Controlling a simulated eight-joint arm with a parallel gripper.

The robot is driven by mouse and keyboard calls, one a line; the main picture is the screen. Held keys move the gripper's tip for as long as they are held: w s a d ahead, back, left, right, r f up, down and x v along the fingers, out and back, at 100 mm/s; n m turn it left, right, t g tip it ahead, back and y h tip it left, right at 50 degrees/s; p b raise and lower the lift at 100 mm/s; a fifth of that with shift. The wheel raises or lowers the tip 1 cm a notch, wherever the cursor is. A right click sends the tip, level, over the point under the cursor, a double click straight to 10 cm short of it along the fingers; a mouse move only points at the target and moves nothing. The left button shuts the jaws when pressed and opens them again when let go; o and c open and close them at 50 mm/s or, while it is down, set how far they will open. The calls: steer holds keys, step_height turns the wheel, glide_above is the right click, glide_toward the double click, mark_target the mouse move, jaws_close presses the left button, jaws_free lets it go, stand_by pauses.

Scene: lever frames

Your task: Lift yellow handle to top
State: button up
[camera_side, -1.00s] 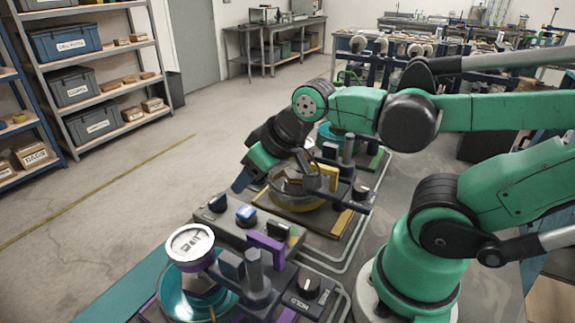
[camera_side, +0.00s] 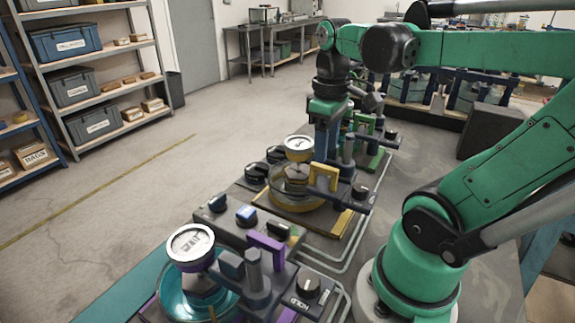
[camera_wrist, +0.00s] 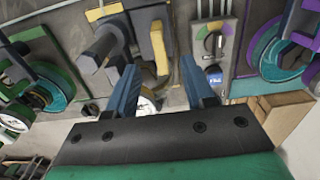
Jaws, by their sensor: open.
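The yellow handle (camera_side: 324,177) is a squared bracket on the middle unit, beside a dark post and behind a round gauge (camera_side: 299,148). My gripper (camera_side: 326,153) points down with its blue fingers just above and behind the handle. In the wrist view the yellow handle (camera_wrist: 159,48) shows as an upright bar between and beyond the two blue fingertips of my gripper (camera_wrist: 160,68). The fingers are apart with nothing held between them. Whether a fingertip touches the handle cannot be told.
A purple handle (camera_side: 266,248) and a white gauge (camera_side: 190,243) stand on the nearer unit. A green unit (camera_side: 370,150) stands behind. A panel with dark and blue knobs (camera_side: 246,215) lies between the nearer units. The floor at left is free.

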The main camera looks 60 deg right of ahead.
mark_target(324, 167)
steer(key=shift+f, duration=1.6)
jaws_close()
